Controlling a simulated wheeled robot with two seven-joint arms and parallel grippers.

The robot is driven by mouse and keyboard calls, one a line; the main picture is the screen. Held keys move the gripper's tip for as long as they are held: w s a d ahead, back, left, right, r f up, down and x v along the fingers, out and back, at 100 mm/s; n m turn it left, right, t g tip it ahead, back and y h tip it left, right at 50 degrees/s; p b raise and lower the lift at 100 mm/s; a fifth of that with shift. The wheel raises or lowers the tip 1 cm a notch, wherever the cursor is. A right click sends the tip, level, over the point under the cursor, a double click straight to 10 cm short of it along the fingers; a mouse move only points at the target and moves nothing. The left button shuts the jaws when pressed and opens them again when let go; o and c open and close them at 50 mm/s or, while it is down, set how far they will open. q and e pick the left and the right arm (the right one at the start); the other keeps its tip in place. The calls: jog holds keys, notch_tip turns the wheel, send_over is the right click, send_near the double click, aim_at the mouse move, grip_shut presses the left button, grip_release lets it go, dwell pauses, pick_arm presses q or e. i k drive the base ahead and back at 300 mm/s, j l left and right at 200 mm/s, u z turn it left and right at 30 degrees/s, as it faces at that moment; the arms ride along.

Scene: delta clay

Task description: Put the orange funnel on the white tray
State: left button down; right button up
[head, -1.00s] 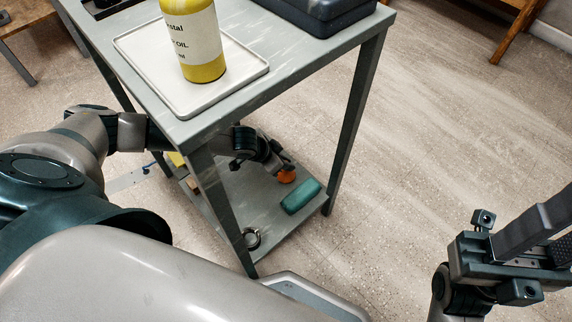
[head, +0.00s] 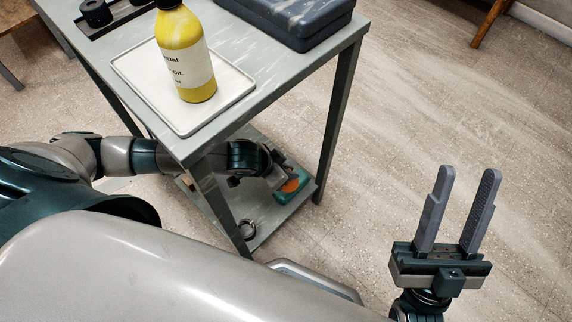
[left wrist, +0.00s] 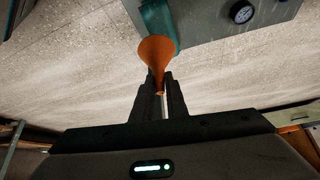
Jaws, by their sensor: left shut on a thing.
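The orange funnel (head: 291,185) shows in the head view at the lower shelf, partly hidden by my left gripper (head: 281,178). In the left wrist view the funnel (left wrist: 156,50) stands out at the tips of my left gripper (left wrist: 159,78), wide mouth away from the palm and narrow end between the fingers. My left gripper is shut on it. The white tray (head: 147,92) lies on the table top and carries a yellow oil bottle (head: 188,62). My right gripper (head: 468,172) is open and empty, over the floor at the right.
A teal block (head: 287,197) lies on the lower shelf (head: 265,219) beside the funnel. A round metal ring-like thing (head: 246,229) is near the shelf's front corner. A dark case (head: 290,18) and a black rack (head: 110,17) stand on the table top. A table leg (head: 222,207) stands near my left arm.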

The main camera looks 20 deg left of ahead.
aim_at(162, 60)
jog(key=k+u, duration=0.2)
jog(key=u, duration=0.2)
jog(key=k+j+u, duration=0.15)
jog(key=u, duration=0.25)
jog(key=k+j+z, duration=0.2)
jog(key=k+j, duration=0.25)
jog(key=j, duration=0.1)
